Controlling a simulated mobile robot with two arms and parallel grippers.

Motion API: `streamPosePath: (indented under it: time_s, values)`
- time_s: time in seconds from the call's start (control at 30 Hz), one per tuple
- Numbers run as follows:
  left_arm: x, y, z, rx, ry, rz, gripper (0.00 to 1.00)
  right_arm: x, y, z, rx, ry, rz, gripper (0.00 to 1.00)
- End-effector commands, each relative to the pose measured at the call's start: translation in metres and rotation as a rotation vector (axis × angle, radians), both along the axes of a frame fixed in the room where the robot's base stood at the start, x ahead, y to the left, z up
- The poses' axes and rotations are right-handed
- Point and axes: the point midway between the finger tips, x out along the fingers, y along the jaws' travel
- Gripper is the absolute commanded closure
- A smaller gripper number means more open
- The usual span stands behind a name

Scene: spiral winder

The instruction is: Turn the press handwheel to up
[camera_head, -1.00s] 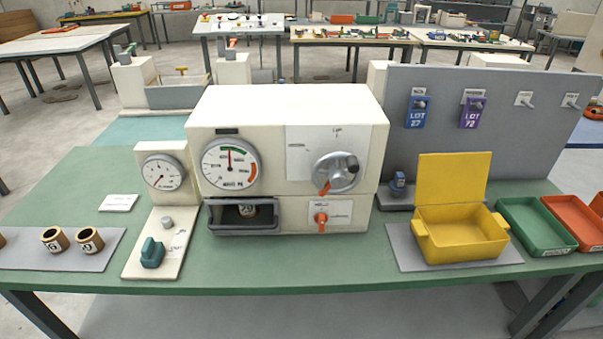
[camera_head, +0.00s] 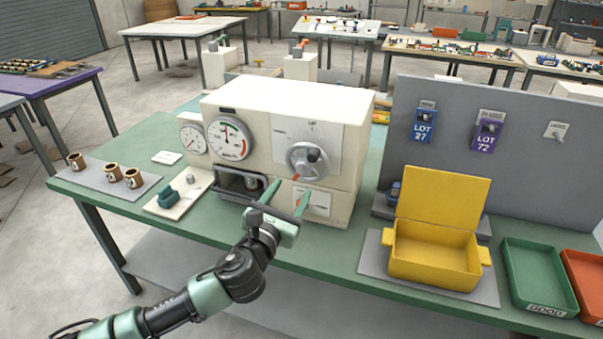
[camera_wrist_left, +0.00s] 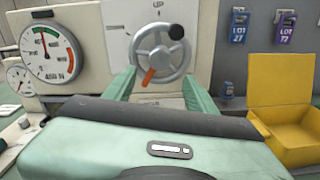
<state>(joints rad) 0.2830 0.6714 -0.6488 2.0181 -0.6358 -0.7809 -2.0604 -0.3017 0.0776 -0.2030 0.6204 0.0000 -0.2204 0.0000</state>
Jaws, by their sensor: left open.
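The press handwheel (camera_head: 307,161) is a grey wheel on the upper right front of the cream press (camera_head: 268,128). In the left wrist view the handwheel (camera_wrist_left: 158,54) has its black knob at the upper right and its orange pointer toward the lower left. The UP label is above the wheel. My left gripper (camera_head: 287,196) is open and empty in front of the press, below the handwheel. In the left wrist view its fingers stand apart on either side below the wheel, seemingly short of it. My right gripper is not in view.
An orange lever (camera_head: 298,200) sits on the lower panel, partly behind my gripper. The open drawer bay (camera_head: 240,186) is to its left. A yellow box (camera_head: 436,254) with a raised lid stands at right. A pressure gauge (camera_head: 229,139) is left of the wheel.

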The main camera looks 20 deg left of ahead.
Motion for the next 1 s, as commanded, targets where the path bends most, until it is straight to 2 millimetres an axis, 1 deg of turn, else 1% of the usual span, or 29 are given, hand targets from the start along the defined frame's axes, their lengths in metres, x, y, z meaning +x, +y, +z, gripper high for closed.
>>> streamPosePath:
  time_s: [0.07, 0.2, 0.4, 0.5, 0.63, 0.87, 0.97, 1.0]
  values:
    - [0.007, -0.001, 0.005, 0.022, -0.010, -0.003, 0.44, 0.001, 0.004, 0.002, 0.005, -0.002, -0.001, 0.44]
    - [0.028, -0.002, 0.006, 0.020, -0.009, -0.002, 0.44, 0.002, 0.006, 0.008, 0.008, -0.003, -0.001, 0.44]
    - [0.059, -0.003, 0.005, 0.018, -0.007, -0.001, 0.44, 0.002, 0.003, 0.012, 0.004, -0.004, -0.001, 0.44]
    - [0.070, -0.003, 0.004, 0.017, -0.007, -0.002, 0.44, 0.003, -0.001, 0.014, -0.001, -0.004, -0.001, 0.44]
    - [0.076, -0.003, 0.003, 0.017, -0.006, -0.002, 0.44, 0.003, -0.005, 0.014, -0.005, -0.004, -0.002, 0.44]
    - [0.076, -0.003, 0.003, 0.017, -0.006, -0.002, 0.44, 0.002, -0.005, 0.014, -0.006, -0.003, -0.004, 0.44]
    - [0.076, -0.003, 0.003, 0.016, -0.006, -0.002, 0.69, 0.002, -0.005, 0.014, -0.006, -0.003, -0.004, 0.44]
    - [0.076, -0.003, 0.003, 0.016, -0.006, -0.002, 0.80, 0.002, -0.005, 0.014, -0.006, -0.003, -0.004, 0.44]
